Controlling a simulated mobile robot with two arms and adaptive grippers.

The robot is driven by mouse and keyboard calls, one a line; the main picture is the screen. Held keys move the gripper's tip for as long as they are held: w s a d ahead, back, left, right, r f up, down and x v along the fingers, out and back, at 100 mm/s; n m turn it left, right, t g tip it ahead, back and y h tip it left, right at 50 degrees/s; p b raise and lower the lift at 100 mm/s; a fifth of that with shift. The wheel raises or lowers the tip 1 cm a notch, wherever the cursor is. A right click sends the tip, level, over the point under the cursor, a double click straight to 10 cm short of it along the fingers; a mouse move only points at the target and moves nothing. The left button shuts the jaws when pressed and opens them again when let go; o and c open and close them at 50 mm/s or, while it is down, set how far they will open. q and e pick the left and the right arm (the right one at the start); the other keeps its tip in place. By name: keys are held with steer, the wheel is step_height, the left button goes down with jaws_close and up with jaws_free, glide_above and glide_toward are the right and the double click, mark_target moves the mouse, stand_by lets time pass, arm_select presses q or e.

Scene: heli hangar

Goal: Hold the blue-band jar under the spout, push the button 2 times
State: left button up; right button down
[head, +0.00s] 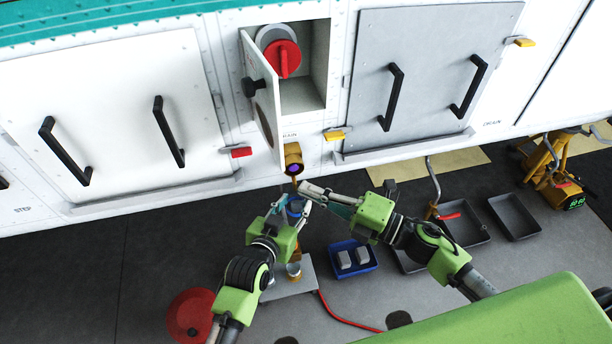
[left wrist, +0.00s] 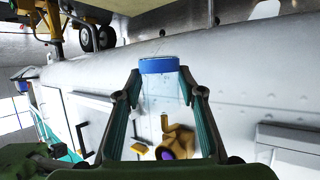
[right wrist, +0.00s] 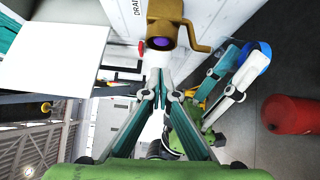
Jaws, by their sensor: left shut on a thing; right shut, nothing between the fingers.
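The brass spout (head: 293,158) with a purple round face sticks out of the white panel; it also shows in the right wrist view (right wrist: 165,22) and behind the jar in the left wrist view (left wrist: 178,142). The clear jar with a blue band (left wrist: 158,66) is between the fingers of my left gripper (left wrist: 160,88). In the head view, the jar (head: 295,207) is just below the spout, partly hidden by the grippers. My right gripper (right wrist: 160,78) is shut and empty, its tips close to the spout's purple face. No separate button is clearly seen.
An open hatch door (head: 262,95) hangs above the spout, beside a box with a red knob (head: 284,58). On the floor are a blue tray (head: 352,270) with grey blocks, dark trays (head: 514,216), a red round object (head: 194,315) and a red hose (head: 345,318).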

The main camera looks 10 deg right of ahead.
mark_target(293, 166)
steer(key=shift+w+a, duration=0.1)
steer(key=shift+w, duration=1.9)
steer(key=shift+r, duration=0.1)
